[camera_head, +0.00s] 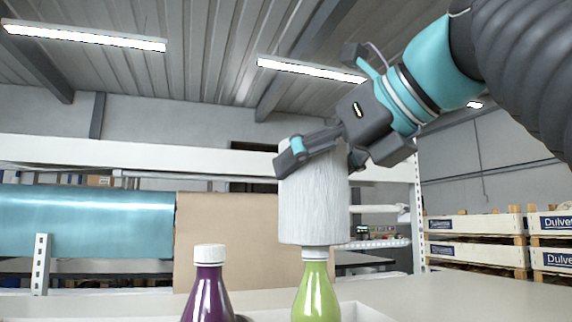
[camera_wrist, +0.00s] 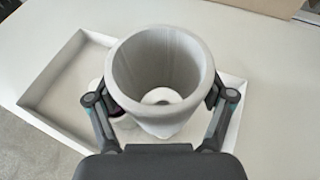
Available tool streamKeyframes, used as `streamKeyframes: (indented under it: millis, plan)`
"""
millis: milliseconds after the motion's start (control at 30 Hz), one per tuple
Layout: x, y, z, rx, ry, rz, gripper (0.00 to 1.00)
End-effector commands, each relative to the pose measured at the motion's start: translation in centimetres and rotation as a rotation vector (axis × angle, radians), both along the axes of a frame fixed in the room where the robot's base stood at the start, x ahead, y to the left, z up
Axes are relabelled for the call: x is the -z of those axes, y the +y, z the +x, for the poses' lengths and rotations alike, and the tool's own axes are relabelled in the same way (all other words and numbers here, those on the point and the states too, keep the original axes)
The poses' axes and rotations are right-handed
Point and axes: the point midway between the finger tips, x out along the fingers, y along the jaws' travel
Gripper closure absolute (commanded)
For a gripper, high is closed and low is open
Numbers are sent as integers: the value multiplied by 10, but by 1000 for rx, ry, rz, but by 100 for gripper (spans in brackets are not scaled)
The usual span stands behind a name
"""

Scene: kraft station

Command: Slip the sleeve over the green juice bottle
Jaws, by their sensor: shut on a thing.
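My gripper (camera_head: 322,153) is shut on the sleeve (camera_head: 313,210), a pale grey, ribbed, open tube held upright. In the head view the sleeve is above the green juice bottle (camera_head: 316,292), and its lower rim is level with the top of the white cap. In the wrist view my gripper (camera_wrist: 160,100) has one finger on each side of the sleeve (camera_wrist: 120,75). Through the tube the white bottle cap (camera_wrist: 161,96) shows near the middle of the lower opening. The lower part of the green bottle is out of the head view.
A purple bottle (camera_head: 208,285) with a white cap stands left of the green one. Both stand at a shallow white tray (camera_wrist: 60,122) on a pale table (camera_wrist: 270,75). A brown paper sheet (camera_head: 225,225) and a blue roll (camera_head: 85,222) are behind. Crates (camera_head: 475,240) stand at right.

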Motion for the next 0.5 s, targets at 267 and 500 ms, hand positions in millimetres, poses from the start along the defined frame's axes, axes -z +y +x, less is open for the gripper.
streamKeyframes:
  millis: [267,500]
  plan:
    - [19,0,0,0,1,1,31]
    - [33,0,0,0,1,0,31]
